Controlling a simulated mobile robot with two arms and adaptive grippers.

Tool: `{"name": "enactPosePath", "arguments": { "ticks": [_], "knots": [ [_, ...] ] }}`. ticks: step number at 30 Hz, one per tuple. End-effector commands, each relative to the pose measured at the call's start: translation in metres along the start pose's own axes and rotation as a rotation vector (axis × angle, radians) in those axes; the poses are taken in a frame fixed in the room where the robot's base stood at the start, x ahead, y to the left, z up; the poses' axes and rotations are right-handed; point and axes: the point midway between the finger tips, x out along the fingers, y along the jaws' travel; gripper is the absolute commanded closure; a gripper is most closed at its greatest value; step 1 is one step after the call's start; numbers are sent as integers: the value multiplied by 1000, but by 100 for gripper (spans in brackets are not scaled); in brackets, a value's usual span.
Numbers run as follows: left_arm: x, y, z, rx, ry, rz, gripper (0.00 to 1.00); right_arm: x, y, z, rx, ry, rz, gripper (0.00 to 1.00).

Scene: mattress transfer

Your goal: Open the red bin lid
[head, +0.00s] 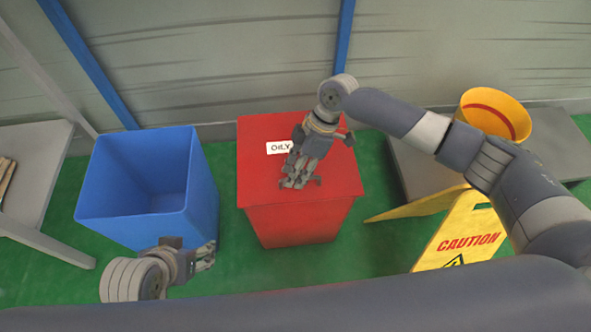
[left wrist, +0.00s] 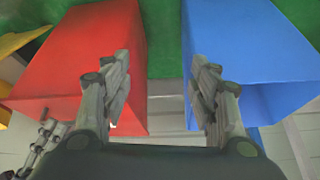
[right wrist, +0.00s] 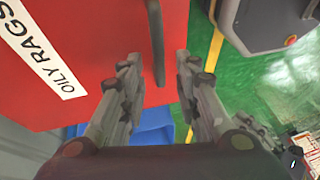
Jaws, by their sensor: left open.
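The red bin (head: 262,220) stands in the middle of the head view with its flat red lid (head: 262,170) shut. A white label (head: 279,147) reading OILY RAGS lies on the lid; it also shows in the right wrist view (right wrist: 42,48). My right gripper (head: 295,183) is over the lid, pointing down. In the right wrist view its fingers are apart, with a dark handle (right wrist: 156,40) lined up between them; contact cannot be told. My left gripper (head: 208,256) is open and empty, low in front of the blue bin and left of the red bin.
An open, empty blue bin (head: 120,222) stands left of the red bin. A yellow caution sign (head: 465,235) and a yellow bucket (head: 513,112) on a grey platform (head: 413,170) are at the right. A grey table (head: 35,150) is at the far left.

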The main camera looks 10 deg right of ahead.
Motion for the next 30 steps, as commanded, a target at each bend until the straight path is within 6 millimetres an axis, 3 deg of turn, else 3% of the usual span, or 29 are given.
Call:
{"name": "enactPosePath", "arguments": {
  "ticks": [1,4,15,23,30],
  "knots": [
    [0,0,0,0,0,0,45,0,0,0,0,0,0,77],
    [0,0,0,0,0,0,45,0,0,0,0,0,0,100],
    [-2,0,3,-1,-15,-1,45,-2,0,-1,0,0,0,100],
    [-14,-4,38,-6,-170,-7,45,-11,1,-5,-1,1,1,100],
    [-26,-4,29,-6,-159,-7,45,-26,3,-11,0,2,3,100]
  ]
}}
